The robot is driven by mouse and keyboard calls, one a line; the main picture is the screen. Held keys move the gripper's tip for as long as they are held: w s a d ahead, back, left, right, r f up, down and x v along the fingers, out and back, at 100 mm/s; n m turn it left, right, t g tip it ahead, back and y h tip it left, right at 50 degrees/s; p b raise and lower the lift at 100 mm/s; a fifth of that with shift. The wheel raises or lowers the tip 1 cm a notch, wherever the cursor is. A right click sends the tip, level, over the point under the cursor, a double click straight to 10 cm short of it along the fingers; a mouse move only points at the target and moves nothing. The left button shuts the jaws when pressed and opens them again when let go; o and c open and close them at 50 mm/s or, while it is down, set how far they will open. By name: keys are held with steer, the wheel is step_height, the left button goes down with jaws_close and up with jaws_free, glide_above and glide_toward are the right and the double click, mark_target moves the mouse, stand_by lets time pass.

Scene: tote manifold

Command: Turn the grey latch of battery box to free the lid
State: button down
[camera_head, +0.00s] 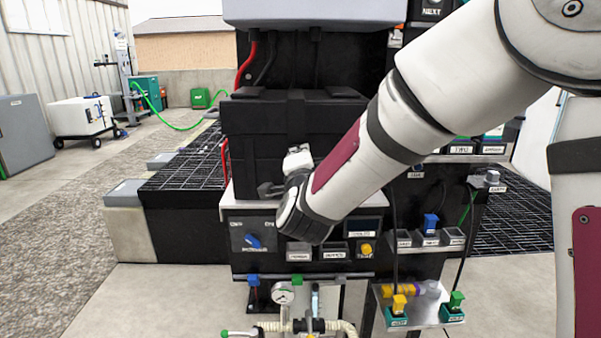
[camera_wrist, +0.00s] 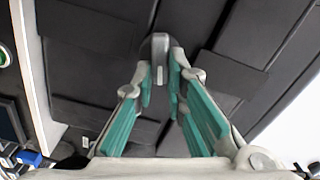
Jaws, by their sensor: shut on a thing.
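The black battery box (camera_head: 258,130) with its lid stands on the panel unit in the head view. In the wrist view the dark box (camera_wrist: 85,60) fills most of the background. The grey latch (camera_wrist: 160,50) sits on the box, and its end is between my fingertips. My gripper (camera_wrist: 160,78) is shut on the latch, its teal-lined fingers on either side of it. In the head view my arm and wrist cover the latch, and my gripper (camera_head: 268,189) shows only in part beside the box's lower front.
Below the box is a panel with a blue rotary knob (camera_head: 254,241) and small labelled bins. A pressure gauge (camera_head: 283,293) and pipes are lower down. A shelf with yellow and green connectors (camera_head: 400,303) is at the right. A grey overhead housing (camera_head: 310,12) hangs above the box.

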steer(key=shift+f+m+b, duration=0.15)
steer(key=shift+m+b, duration=0.7)
steer(key=shift+b, duration=0.25)
steer(key=shift+f+m+b, duration=0.15)
steer(key=shift+m+b, duration=0.7)
steer(key=shift+b, duration=0.2)
steer(key=c, duration=1.6)
jaws_free()
steer(key=s, duration=1.2)
steer(key=shift+a, duration=0.15)
